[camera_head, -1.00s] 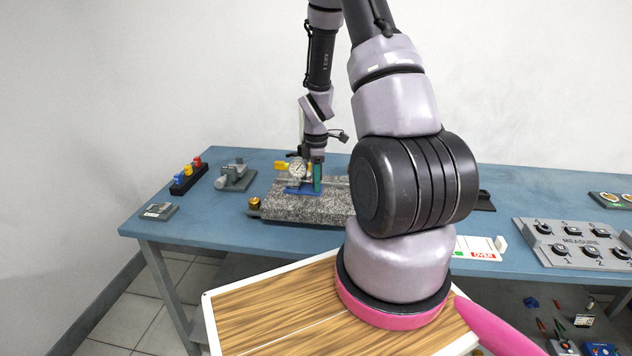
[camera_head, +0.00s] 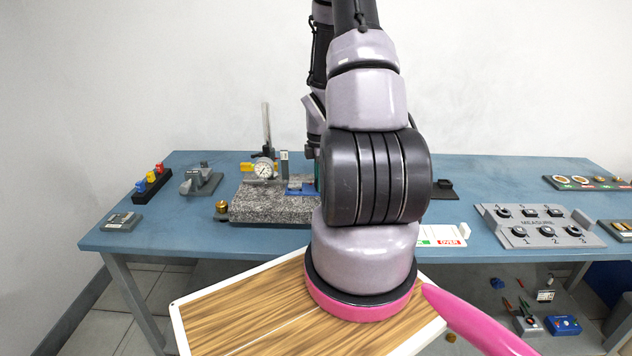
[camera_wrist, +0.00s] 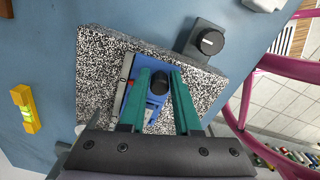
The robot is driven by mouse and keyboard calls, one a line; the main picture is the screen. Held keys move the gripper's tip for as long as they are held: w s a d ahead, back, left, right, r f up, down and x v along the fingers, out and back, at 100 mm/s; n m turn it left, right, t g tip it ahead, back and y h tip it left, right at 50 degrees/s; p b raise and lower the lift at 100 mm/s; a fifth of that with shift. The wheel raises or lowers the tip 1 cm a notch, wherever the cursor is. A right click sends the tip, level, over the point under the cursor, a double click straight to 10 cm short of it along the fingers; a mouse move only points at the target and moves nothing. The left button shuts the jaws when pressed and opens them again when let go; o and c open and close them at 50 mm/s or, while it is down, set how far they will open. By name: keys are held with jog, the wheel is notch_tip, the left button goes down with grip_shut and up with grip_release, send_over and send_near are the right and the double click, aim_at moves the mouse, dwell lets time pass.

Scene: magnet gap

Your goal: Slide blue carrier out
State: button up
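The blue carrier (camera_head: 297,190) lies on the speckled granite block (camera_head: 262,205), to the right of the round dial gauge (camera_head: 263,168). In the wrist view the blue carrier (camera_wrist: 136,103) has a black knob (camera_wrist: 160,82) standing up from it. In the head view my arm hides most of the gripper and the right end of the granite block.
A grey block with a black knob (camera_wrist: 208,42) stands beside the granite. A yellow level (camera_wrist: 25,108) lies behind it.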

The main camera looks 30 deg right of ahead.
jog(key=shift+o, duration=1.3)
jog(key=shift+d, duration=0.15)
jog(key=shift+r, duration=0.15)
notch_tip(320, 180, up, 10)
jog(key=shift+r, duration=0.25)
